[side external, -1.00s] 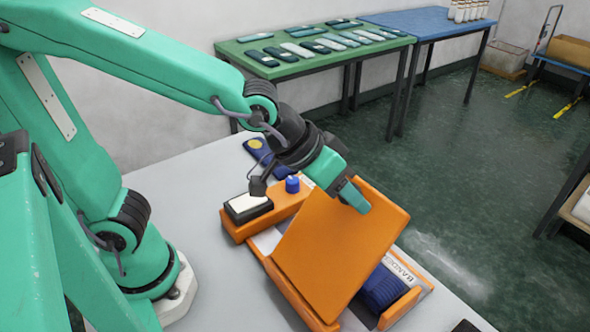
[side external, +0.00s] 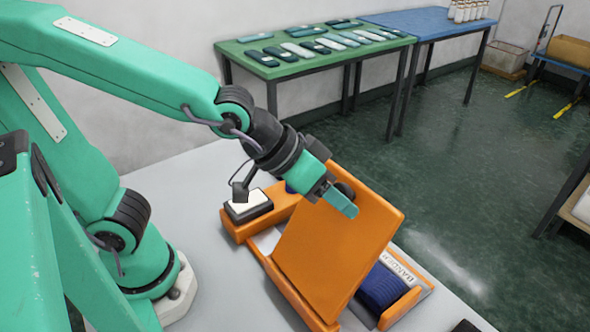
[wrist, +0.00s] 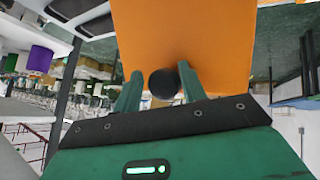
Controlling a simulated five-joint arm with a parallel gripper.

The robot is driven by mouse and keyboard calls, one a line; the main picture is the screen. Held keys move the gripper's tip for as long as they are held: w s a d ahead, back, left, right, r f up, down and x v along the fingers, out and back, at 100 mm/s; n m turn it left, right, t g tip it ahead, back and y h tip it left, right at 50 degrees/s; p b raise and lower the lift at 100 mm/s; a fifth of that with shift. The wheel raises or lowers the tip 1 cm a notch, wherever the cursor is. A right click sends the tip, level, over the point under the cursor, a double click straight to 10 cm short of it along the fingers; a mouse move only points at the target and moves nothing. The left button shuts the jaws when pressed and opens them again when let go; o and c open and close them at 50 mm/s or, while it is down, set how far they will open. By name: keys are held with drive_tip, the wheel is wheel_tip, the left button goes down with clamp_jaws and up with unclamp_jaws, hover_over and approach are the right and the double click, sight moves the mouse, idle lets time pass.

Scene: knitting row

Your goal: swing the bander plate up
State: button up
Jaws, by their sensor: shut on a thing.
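The bander plate (side external: 338,248) is a flat orange panel on the orange bander in the side view, tilted steeply up from its lower edge. It also fills the upper middle of the wrist view (wrist: 185,35). A round black knob (side external: 344,190) sits near its top edge and also shows in the wrist view (wrist: 164,83). My gripper (side external: 335,198) is at the top edge of the plate, shut on the knob. In the wrist view its two green fingers (wrist: 160,88) stand either side of the knob.
The bander's orange base (side external: 262,214) carries a pad with a white top (side external: 248,205). A dark blue knitted piece (side external: 381,288) lies in the bander's right end. A green table (side external: 330,60) with several flat pieces and a blue table (side external: 430,22) stand behind.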

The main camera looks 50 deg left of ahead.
drive_tip(key=shift+s+d+r+h, duration=0.1)
drive_tip(key=shift+s+h, duration=0.2)
drive_tip(key=shift+s, duration=0.65)
drive_tip(key=shift+c, duration=0.3)
drive_tip(key=shift+s+r+m, duration=0.3)
drive_tip(key=shift+s+r, duration=0.05)
drive_tip(key=shift+s, duration=0.1)
drive_tip(key=shift+d+r, duration=0.1)
drive_tip(key=shift+s, duration=0.1)
drive_tip(key=shift+o, duration=0.3)
drive_tip(key=shift+s+r+h, duration=0.2)
drive_tip(key=shift+s, duration=0.55)
drive_tip(key=shift+s+r+h, duration=0.15)
drive_tip(key=shift+s+h, duration=0.05)
drive_tip(key=shift+s, duration=0.6)
